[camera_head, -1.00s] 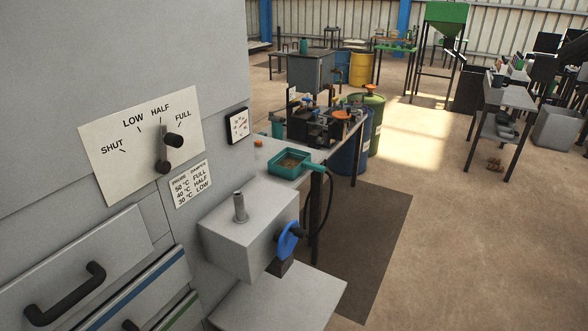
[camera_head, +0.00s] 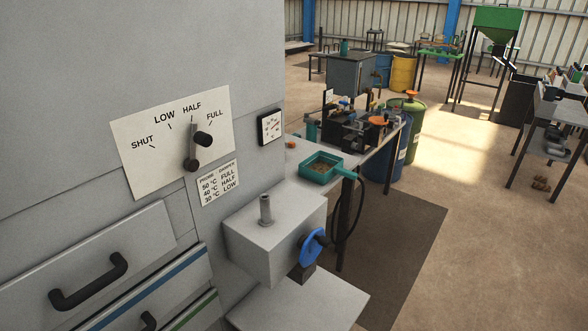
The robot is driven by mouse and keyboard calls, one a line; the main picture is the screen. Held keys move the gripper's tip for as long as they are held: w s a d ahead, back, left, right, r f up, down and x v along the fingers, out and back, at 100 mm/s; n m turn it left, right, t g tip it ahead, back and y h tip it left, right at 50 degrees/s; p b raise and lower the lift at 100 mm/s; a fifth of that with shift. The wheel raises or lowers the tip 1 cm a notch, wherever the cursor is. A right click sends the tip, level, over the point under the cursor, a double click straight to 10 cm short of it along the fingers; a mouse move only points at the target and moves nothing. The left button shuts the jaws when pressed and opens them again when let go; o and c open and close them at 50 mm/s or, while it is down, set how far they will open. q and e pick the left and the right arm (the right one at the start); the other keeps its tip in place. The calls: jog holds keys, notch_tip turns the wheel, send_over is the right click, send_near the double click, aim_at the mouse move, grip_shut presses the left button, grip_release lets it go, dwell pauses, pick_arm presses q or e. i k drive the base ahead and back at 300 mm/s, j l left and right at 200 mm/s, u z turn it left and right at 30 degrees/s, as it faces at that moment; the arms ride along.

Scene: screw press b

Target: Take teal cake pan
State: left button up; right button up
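The teal cake pan (camera_head: 334,179) sits on a narrow grey table beyond the grey press box, right of the large grey cabinet. It is a shallow square pan with brown crumbly material inside. Its teal handle (camera_head: 346,173) points right, towards the table's edge. Neither of my grippers is in view.
The grey cabinet (camera_head: 120,50) with a damper dial (camera_head: 192,150) and drawers fills the left. A grey box with a blue handwheel (camera_head: 312,246) stands before the table (camera_head: 300,190). Black machinery (camera_head: 350,130) and drums (camera_head: 410,118) stand behind. Floor on the right is open (camera_head: 500,250).

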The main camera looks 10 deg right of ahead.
aim_at(322, 167)
jog(key=l+u, duration=0.4)
jog(key=l, duration=0.8)
jog(key=l+u, duration=0.4)
jog(key=l, duration=0.85)
